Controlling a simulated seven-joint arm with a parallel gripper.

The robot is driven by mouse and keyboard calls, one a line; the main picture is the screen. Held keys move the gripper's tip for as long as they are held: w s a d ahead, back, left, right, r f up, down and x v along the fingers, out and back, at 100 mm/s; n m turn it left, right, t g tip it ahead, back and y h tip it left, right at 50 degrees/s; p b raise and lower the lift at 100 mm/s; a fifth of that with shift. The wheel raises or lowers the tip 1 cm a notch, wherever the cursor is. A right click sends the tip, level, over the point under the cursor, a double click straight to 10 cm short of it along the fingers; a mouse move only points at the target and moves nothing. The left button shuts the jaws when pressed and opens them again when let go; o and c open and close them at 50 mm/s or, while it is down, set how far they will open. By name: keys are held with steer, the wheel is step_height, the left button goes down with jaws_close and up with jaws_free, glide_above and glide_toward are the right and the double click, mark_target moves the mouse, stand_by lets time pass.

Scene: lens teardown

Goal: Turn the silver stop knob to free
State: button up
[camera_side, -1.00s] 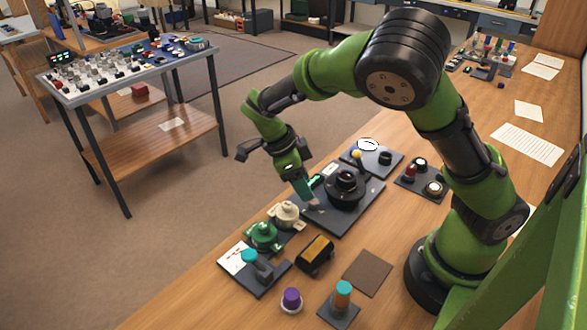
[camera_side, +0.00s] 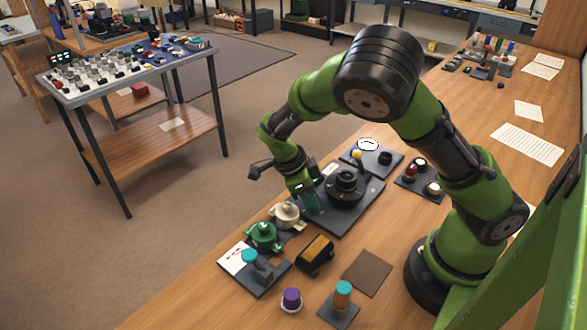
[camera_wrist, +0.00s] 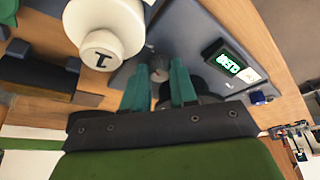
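In the wrist view, a small grey knob (camera_wrist: 160,73), apparently the silver stop knob, shows between my gripper's two teal fingers (camera_wrist: 161,68). The fingers are apart with the knob between their tips, one on each side. I cannot tell whether they press on it. In the side view, my gripper (camera_side: 311,204) is low at the left front of the black lens unit (camera_side: 346,188) on its dark base plate (camera_side: 338,222). The knob is hidden there. A display (camera_wrist: 228,65) with green characters sits beside the lens in the wrist view; I cannot read it surely.
A cream pot marked 1 (camera_wrist: 105,42) stands close to the fingers; it is also in the side view (camera_side: 287,214). Beside it is a green pot (camera_side: 264,236). A black-and-wood block (camera_side: 316,255) and a purple-topped piece (camera_side: 291,299) stand nearer the front.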

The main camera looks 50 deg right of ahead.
jaws_close()
steer(key=shift+n, duration=0.3)
steer(key=n, duration=0.1)
steer(key=n+t, duration=0.1)
steer(key=n, duration=0.1)
steer(key=n+t+h, duration=0.1)
steer(key=n, duration=0.1)
steer(key=shift+s+a, duration=0.15)
steer(key=shift+s, duration=0.1)
steer(key=n+t, duration=0.1)
steer(key=n, duration=0.4)
steer(key=shift+s+t, duration=0.15)
steer(key=shift+t, duration=0.25)
steer(key=n+t, duration=0.1)
steer(key=n, duration=0.2)
steer(key=shift+s+n, duration=0.1)
steer(key=shift+n, duration=0.2)
steer(key=n, duration=0.2)
steer(key=n+t+y, duration=0.1)
steer(key=n, duration=0.1)
steer(key=shift+s+d+t, duration=0.15)
steer(key=shift+d+t, duration=0.05)
steer(key=shift+t, duration=0.1)
steer(key=shift+d+n+t+y, duration=0.1)
steer(key=shift+n+t+y, duration=0.3)
steer(key=shift+n, duration=0.95)
steer(key=shift+d+n+t+y, duration=0.1)
steer(key=shift+n+y, duration=0.5)
steer(key=shift+n, duration=0.75)
steer(key=shift+a, duration=0.1)
